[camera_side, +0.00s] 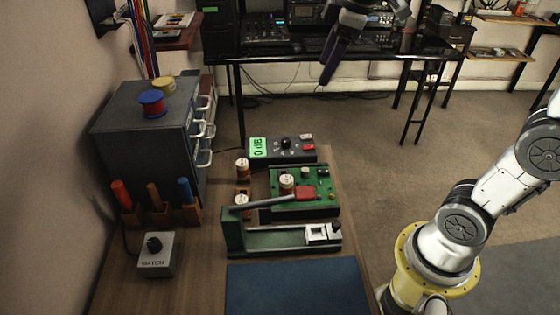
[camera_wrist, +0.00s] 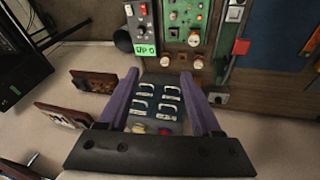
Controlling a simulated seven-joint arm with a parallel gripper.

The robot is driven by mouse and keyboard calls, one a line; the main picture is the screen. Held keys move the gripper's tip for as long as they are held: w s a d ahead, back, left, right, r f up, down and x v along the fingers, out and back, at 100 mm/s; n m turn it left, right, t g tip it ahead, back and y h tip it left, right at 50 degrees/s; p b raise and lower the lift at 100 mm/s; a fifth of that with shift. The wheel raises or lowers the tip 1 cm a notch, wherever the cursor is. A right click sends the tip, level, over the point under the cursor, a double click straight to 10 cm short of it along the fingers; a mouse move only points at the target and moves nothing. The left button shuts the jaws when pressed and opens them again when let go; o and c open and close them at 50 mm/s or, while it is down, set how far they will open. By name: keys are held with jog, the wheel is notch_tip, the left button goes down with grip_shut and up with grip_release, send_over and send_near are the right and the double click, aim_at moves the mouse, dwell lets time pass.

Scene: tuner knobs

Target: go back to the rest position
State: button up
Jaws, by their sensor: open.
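My gripper (camera_side: 328,72) hangs high in the air at the top of the side view, well above and beyond the bench, with purple fingers. In the wrist view my gripper (camera_wrist: 160,73) has its two fingers wide apart with nothing held between them. The green circuit board (camera_side: 323,201) lies on the bench and carries a cream-topped knob (camera_side: 287,182). Two similar knobs (camera_side: 242,166) (camera_side: 241,201) stand left of the board. A meter box (camera_side: 295,151) with a lit green display (camera_wrist: 145,49) sits behind the board.
A green fixture with a long lever (camera_side: 270,240) and a blue mat (camera_side: 300,288) lie in front. A grey box marked MATCH (camera_side: 158,258), a tool rack (camera_side: 155,213) and a drawer cabinet (camera_side: 140,140) with spools stand left. A dark equipment desk (camera_side: 300,57) is behind. The air around my gripper looks clear.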

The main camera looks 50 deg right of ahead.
jog(key=s+a+f+m, duration=0.1)
jog(key=s+f+m, duration=0.2)
jog(key=s, duration=0.5)
jog(key=s+a+f+m+t, duration=0.1)
jog(key=s+f+m, duration=0.3)
jog(key=s+f, duration=0.2)
jog(key=shift+s+t, duration=0.3)
jog(key=shift+s, duration=1.05)
jog(key=shift+a+r, duration=0.1)
